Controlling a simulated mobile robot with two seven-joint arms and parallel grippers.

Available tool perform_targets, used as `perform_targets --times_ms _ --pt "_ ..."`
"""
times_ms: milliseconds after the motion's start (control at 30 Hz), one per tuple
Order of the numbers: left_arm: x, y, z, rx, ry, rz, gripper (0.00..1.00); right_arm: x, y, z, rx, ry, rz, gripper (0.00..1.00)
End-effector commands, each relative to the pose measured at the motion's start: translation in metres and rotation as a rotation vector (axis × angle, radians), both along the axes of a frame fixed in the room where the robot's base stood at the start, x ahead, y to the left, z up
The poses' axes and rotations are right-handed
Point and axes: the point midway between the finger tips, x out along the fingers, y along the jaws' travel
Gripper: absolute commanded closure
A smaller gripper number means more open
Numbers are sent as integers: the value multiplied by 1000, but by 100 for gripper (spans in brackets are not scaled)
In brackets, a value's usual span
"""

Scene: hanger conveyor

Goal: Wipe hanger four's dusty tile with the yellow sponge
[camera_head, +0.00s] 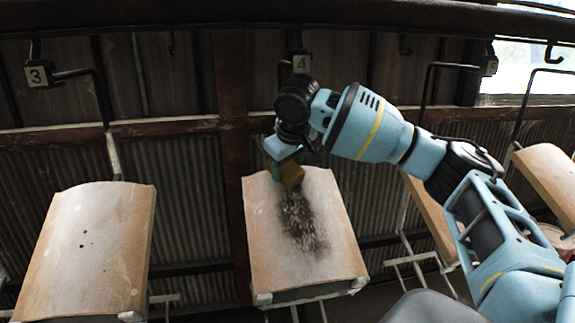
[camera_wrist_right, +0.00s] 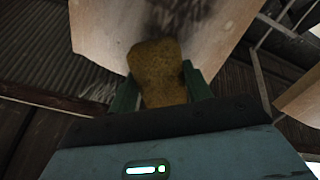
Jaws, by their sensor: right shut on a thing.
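Hanger four's tile (camera_head: 268,241) hangs in the middle of the head view under the tag marked 4 (camera_head: 301,63). A dark dust patch (camera_head: 300,222) runs down its middle, and part of it also shows in the right wrist view (camera_wrist_right: 180,14). My right gripper (camera_head: 287,168) is at the tile's upper edge, shut on the yellow sponge (camera_head: 292,176). The sponge is between the two green fingers in the right wrist view (camera_wrist_right: 157,72). It is at or very near the tile face above the dust; I cannot tell whether they touch. My left gripper is not in view.
A tile with small dark spots (camera_head: 88,255) hangs at left under tag 3 (camera_head: 38,75). More tiles hang at right, one of them (camera_head: 549,180) near my right arm. A dark rail (camera_head: 200,15) crosses the top. A corrugated wall stands behind.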

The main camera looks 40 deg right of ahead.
Motion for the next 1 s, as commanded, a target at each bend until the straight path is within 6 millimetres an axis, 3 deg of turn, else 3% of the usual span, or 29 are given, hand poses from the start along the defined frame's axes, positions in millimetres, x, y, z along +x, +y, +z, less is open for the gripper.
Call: perform_targets --times_ms 433,1000 --pt "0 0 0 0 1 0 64 1 -1 -5 1 -1 1 69" --pt "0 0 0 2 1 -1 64 -27 14 -21 0 -1 0 69"
